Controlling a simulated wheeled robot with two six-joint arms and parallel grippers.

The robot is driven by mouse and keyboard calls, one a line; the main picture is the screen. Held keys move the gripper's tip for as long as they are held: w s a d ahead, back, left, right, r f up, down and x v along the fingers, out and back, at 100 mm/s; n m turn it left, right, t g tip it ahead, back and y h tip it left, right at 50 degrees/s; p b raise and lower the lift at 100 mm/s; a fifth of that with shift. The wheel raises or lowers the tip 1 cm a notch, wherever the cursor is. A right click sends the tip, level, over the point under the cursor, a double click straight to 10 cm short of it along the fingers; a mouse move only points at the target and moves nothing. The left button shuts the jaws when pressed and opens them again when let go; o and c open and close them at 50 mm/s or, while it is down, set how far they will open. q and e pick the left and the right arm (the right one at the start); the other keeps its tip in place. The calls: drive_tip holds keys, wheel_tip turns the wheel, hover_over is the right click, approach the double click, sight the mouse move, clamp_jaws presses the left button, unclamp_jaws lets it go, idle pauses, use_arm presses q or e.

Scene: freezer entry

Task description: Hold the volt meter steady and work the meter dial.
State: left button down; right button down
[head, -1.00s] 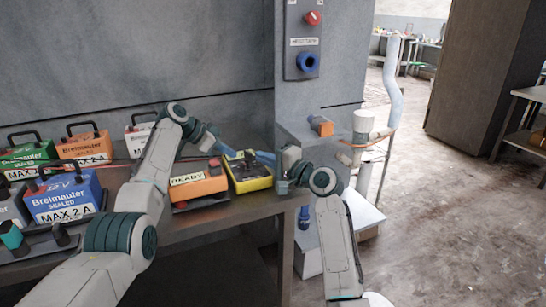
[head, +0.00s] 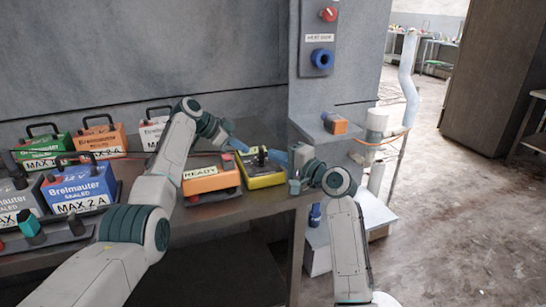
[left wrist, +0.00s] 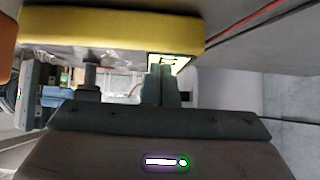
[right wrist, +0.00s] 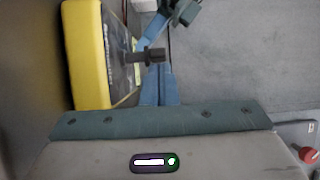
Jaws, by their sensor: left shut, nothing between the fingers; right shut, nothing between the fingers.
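The volt meter is a yellow-rimmed box with a dark face (head: 263,181) at the table's front right edge. It also shows in the left wrist view (left wrist: 110,30) and right wrist view (right wrist: 88,55). Its dark dial (right wrist: 146,57) stands out from the face; a dark post, likely this dial, shows in the left wrist view (left wrist: 90,76). My left gripper (head: 238,143) is shut and empty at the meter's far left, its tips (left wrist: 163,72) close to a pale panel on it. My right gripper (head: 280,157) is shut and empty at the right, its tips (right wrist: 158,70) close beside the dial; contact is unclear.
An orange box marked READY (head: 210,179) stands just left of the meter. Several handled battery boxes, including a blue one (head: 78,187), fill the table's left. A grey post with a red knob (head: 328,15) and blue ring (head: 322,59) rises behind. Open floor lies right.

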drive_tip(key=d, duration=0.3)
drive_tip(key=shift+s+d, duration=0.15)
drive_tip(key=shift+s, duration=0.1)
drive_tip(key=s+d, duration=0.3)
drive_tip(key=s, duration=0.6)
drive_tip(key=n, duration=2.6)
approach(261, 155)
drive_tip(key=s+a, duration=0.2)
drive_tip(key=s, duration=0.1)
drive_tip(key=n, duration=0.5)
drive_tip(key=shift+w+a+r+n+g+y, duration=0.1)
drive_tip(key=shift+w+a+n+g+y, duration=0.1)
drive_tip(key=shift+a+n+g+y, duration=0.15)
drive_tip(key=n, duration=0.2)
drive_tip(key=a+n, duration=0.1)
drive_tip(key=n, duration=0.1)
drive_tip(key=shift+w+n, duration=0.15)
drive_tip(key=shift+n, duration=0.2)
drive_tip(key=x, duration=1)
drive_tip(key=shift+w, duration=0.1)
drive_tip(key=d, duration=0.3)
drive_tip(key=shift+w+d, duration=0.1)
drive_tip(key=shift+d, duration=0.45)
